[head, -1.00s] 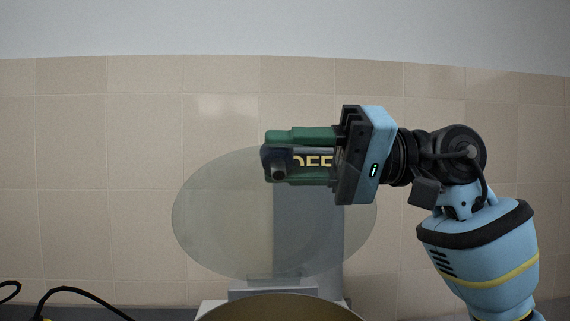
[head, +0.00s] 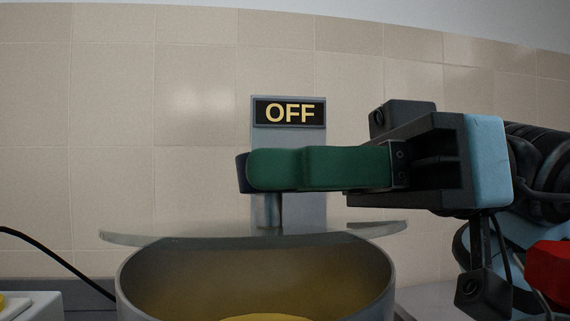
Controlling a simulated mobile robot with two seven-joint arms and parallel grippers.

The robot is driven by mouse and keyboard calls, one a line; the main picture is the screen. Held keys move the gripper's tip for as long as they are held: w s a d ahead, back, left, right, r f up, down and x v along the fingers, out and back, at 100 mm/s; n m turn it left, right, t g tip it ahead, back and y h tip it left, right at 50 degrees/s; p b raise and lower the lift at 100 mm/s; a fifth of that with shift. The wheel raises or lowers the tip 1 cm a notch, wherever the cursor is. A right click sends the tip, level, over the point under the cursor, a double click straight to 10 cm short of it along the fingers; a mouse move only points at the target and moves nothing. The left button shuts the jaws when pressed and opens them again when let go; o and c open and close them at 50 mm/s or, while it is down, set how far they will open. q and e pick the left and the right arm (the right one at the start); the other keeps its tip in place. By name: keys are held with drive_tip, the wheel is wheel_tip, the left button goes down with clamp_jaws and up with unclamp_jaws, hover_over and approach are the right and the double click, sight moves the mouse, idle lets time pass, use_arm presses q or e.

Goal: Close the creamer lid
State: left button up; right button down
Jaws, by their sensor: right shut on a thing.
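The creamer is a round grey vessel (head: 128,283) at the bottom middle, open at its front, with something yellow inside. Its clear lid (head: 125,238) shows nearly edge-on and almost level across the vessel's top. I cannot tell whether it touches the rim all round. A short metal stem (head: 262,210) rises from the lid to a dark blue knob (head: 241,173). My right gripper (head: 252,170) comes from the right, its green fingers shut on the knob and hiding most of it. My left gripper is not in view.
A grey post behind the vessel carries an OFF sign (head: 290,112). A white box with a yellow part (head: 28,303) stands at the lower left, with a black cable (head: 45,250) near it. A tiled wall closes off the back.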

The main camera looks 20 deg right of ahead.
drive_tip(key=shift+s+f, duration=0.15)
drive_tip(key=shift+f, duration=0.35)
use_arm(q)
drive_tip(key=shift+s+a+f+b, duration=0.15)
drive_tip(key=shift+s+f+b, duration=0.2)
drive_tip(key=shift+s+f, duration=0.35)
use_arm(e)
drive_tip(key=shift+f+n, duration=0.1)
drive_tip(key=shift+n, duration=0.2)
drive_tip(key=c, duration=0.9)
unclamp_jaws()
drive_tip(key=shift+c, duration=0.2)
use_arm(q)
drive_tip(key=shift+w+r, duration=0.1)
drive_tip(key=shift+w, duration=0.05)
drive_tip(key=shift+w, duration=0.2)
